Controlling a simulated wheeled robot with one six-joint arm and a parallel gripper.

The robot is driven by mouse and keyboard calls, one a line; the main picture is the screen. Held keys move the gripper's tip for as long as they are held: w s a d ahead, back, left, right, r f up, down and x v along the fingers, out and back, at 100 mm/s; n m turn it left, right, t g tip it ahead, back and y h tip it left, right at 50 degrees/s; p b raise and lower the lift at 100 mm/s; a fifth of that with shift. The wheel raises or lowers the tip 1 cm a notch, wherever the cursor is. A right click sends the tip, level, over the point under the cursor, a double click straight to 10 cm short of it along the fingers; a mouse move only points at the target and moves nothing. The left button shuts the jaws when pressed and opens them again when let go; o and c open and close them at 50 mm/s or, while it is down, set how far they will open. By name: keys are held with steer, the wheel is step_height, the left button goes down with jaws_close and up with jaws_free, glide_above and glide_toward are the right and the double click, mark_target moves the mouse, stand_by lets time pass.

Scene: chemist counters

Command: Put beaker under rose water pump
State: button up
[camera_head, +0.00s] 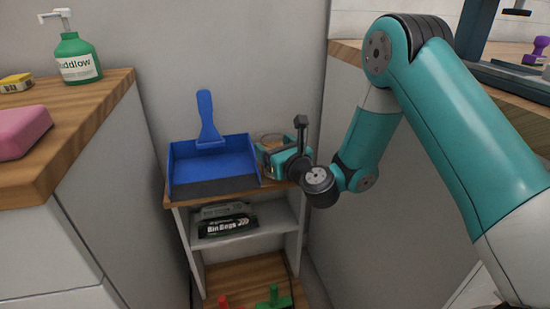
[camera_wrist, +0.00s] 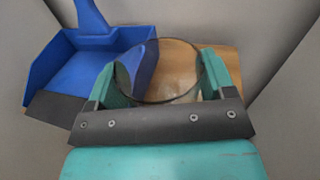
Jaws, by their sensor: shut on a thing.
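A clear glass beaker (camera_wrist: 160,75) with a dark rim stands between my gripper's two teal fingers in the wrist view. My gripper (camera_wrist: 162,88) is shut on it from both sides. In the head view, my gripper (camera_head: 284,160) is at the right end of the small shelf unit's top, and the beaker (camera_head: 271,141) shows only partly behind it. I cannot tell whether the beaker touches the shelf top. A green pump bottle (camera_head: 76,58) with a white pump head stands on the left counter; its visible label ends in "ddlow". No label reading rose water shows.
A blue dustpan (camera_head: 212,165) lies left of my gripper on the wooden-topped shelf unit (camera_head: 180,203), with bin bags (camera_head: 228,225) below. The left counter (camera_head: 75,120) holds a pink block (camera_head: 22,132) and a yellow box (camera_head: 15,82). A wall and the right counter (camera_head: 345,46) flank the shelf closely.

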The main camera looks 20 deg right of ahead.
steer(key=shift+f, duration=0.15)
steer(key=o, duration=0.9)
